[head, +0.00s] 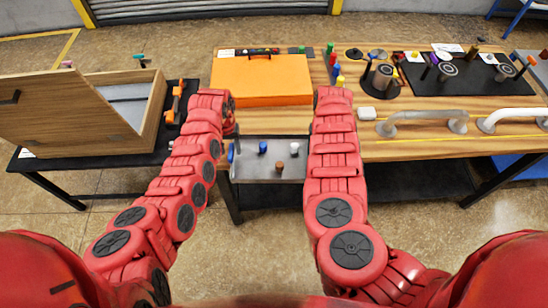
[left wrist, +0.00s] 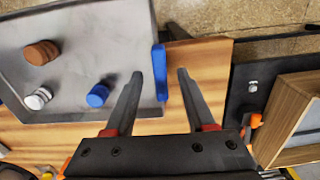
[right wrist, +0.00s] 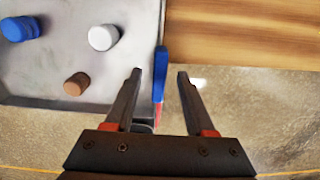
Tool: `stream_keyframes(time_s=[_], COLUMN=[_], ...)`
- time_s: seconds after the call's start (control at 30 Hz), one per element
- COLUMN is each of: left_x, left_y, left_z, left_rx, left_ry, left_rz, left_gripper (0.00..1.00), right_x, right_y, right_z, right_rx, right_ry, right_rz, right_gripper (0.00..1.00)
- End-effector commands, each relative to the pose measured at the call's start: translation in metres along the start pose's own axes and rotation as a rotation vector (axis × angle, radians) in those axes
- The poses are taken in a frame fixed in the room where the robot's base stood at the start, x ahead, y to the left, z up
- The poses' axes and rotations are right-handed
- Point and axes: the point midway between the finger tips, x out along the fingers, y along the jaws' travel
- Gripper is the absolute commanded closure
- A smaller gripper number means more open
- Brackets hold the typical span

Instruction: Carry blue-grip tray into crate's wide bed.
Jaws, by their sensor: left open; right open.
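The grey metal tray (head: 268,172) lies at the table's front edge and holds a blue, a white and a brown peg. Its left blue grip (head: 231,153) shows in the head view. In the left wrist view, a blue grip (left wrist: 160,72) lies between the fingers of my open left gripper (left wrist: 160,73). In the right wrist view, the other blue grip (right wrist: 160,75) lies between the fingers of my open right gripper (right wrist: 159,73). My right arm hides that end in the head view. The wooden crate (head: 154,112) stands at left, its grey-lined inside partly visible.
An orange case (head: 262,80) lies behind the tray. A black and orange tool (head: 174,102) lies between crate and tray. Several coloured pegs, a black mat (head: 440,80) and grey-white handles (head: 425,120) occupy the table's right. Open floor shows between the two tables.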

Motion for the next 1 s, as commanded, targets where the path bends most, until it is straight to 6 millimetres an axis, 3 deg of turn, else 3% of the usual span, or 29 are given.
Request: stream_keyframes(time_s=[0.17, 0.5, 0.8, 1.0], left_x=[0.0109, 0.0123, 0.0122, 0.0122], left_y=[-0.0006, -0.0007, -0.0007, -0.0009], left_z=[0.0015, 0.0008, 0.0009, 0.0010], left_rx=[-0.001, -0.002, -0.002, -0.002], left_ry=[-0.004, -0.001, -0.002, -0.002], left_rz=[-0.001, 0.000, 0.000, 0.000], left_gripper=[0.45, 0.45, 0.97, 1.00], right_x=[0.0107, 0.0125, 0.0123, 0.0124], right_y=[-0.0001, 0.0003, 0.0005, 0.0004], right_z=[-0.0007, -0.0005, -0.0004, -0.0005], right_rx=[-0.001, 0.000, -0.001, -0.001], right_ry=[0.001, 0.000, 0.000, 0.000], right_rz=[0.000, 0.001, 0.001, 0.001], right_gripper=[0.45, 0.45, 0.97, 1.00])
